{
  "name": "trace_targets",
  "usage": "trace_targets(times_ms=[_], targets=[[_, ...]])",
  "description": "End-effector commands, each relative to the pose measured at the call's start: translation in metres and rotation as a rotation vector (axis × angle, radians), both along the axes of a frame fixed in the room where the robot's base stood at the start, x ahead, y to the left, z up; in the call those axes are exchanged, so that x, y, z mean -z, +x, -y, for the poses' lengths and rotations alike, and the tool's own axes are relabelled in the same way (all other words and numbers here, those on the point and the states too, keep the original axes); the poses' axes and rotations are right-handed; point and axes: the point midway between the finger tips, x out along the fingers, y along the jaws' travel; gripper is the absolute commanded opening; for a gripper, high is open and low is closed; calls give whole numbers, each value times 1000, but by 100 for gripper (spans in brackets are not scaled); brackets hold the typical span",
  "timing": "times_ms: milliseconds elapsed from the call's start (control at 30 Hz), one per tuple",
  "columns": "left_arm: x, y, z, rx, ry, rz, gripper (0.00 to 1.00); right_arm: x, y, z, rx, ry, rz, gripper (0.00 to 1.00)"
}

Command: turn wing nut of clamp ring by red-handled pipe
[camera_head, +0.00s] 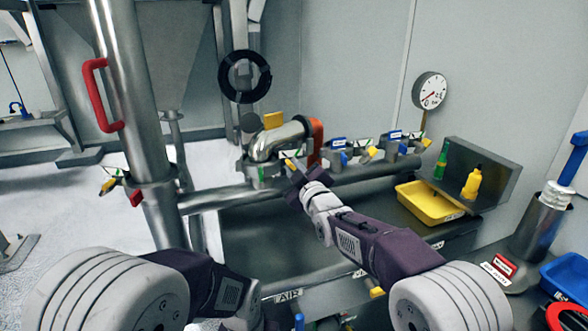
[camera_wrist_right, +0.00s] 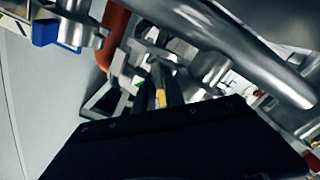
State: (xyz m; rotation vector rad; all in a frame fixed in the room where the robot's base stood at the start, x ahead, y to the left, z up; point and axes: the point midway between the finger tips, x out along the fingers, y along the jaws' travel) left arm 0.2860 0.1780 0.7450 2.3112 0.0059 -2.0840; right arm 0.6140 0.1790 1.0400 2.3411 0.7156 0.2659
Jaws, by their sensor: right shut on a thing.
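A steel elbow pipe (camera_head: 278,140) with an orange-red handle (camera_head: 316,142) rises from the horizontal pipe. The handle also shows in the right wrist view (camera_wrist_right: 113,35). My right gripper (camera_head: 294,172) is at the clamp ring at the elbow's base. It is shut on a small yellow-marked piece (camera_wrist_right: 160,98), which looks like the clamp's wing nut; the fingers partly hide it. A vertical steel pipe (camera_head: 128,80) at left carries a red handle (camera_head: 97,95). Its clamp ring (camera_head: 152,187) has a yellow-green piece (camera_head: 108,185) sticking out. My left gripper is outside the picture; only its arm shows at the lower left.
More clamps with blue tags (camera_head: 365,152) line the pipe to the right of my gripper. A yellow tray (camera_head: 428,203), a yellow bottle (camera_head: 472,183) and a green bottle (camera_head: 441,160) stand at a grey shelf. A pressure gauge (camera_head: 430,91) stands behind. A steel cup (camera_head: 541,222) is far right.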

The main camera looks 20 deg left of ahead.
Motion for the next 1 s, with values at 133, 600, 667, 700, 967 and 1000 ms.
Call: trace_targets(times_ms=[133, 600, 667, 700, 967, 1000], targets=[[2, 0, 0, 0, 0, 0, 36, 0, 0, 0, 0, 60, -40, 0], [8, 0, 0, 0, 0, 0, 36, -1, 1, 2, 0, 410, -277, 0], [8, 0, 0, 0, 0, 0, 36, -1, 1, 2, 0, 457, -308, 0], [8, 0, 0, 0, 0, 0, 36, -1, 2, 3, 0, 489, -330, 0], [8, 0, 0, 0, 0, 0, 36, -1, 2, 4, 0, 693, -467, 0], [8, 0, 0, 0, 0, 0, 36, -1, 3, 4, 0, 724, -488, 0]])
